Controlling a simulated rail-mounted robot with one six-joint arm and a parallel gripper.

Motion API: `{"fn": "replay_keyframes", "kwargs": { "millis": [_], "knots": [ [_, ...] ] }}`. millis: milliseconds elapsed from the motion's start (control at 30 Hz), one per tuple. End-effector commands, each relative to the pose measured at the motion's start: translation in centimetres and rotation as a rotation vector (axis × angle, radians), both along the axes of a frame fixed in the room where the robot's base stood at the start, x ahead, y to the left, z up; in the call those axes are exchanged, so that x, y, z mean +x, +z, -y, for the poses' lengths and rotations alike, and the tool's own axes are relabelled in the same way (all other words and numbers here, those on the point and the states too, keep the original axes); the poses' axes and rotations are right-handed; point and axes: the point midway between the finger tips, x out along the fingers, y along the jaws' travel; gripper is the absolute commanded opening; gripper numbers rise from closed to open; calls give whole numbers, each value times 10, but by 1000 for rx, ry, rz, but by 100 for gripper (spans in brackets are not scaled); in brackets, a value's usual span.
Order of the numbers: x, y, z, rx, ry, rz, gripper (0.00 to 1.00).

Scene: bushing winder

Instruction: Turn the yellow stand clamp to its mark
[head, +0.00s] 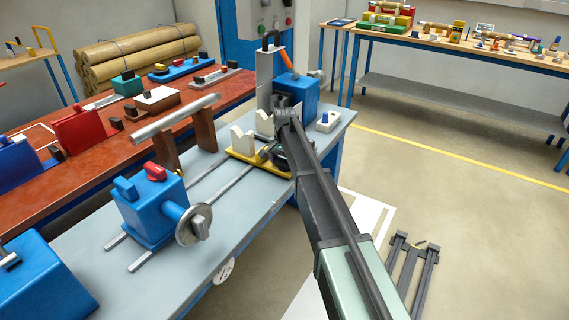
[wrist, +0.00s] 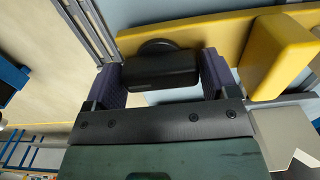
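The yellow stand (head: 240,158) sits across the rails of the grey bench in the head view, with white V-shaped supports above its base. In the wrist view its yellow base (wrist: 210,36) runs across the top. The stand's clamp has a black handle (wrist: 160,68), which lies between the two fingers of my gripper (wrist: 162,76). Both fingers appear to touch the handle's ends, with no clear gap on either side. In the head view my gripper (head: 278,150) is at the near right end of the stand and hides the clamp. I cannot make out the clamp's mark.
A blue headstock (head: 150,208) with a red knob and round disc stands nearer on the rails. A blue tailstock unit (head: 297,92) stands behind the stand. A metal bar (head: 175,118) lies on brown supports to the left. Floor at right is mostly clear.

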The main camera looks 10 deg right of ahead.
Motion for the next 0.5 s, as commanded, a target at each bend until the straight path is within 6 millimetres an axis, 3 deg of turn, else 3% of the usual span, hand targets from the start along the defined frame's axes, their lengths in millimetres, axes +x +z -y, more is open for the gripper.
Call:
{"fn": "replay_keyframes", "kwargs": {
  "millis": [33,200,500],
  "knots": [
    [0,0,0,0,0,0,72],
    [0,0,0,0,0,0,51],
    [0,0,0,0,37,0,51]
  ]
}}
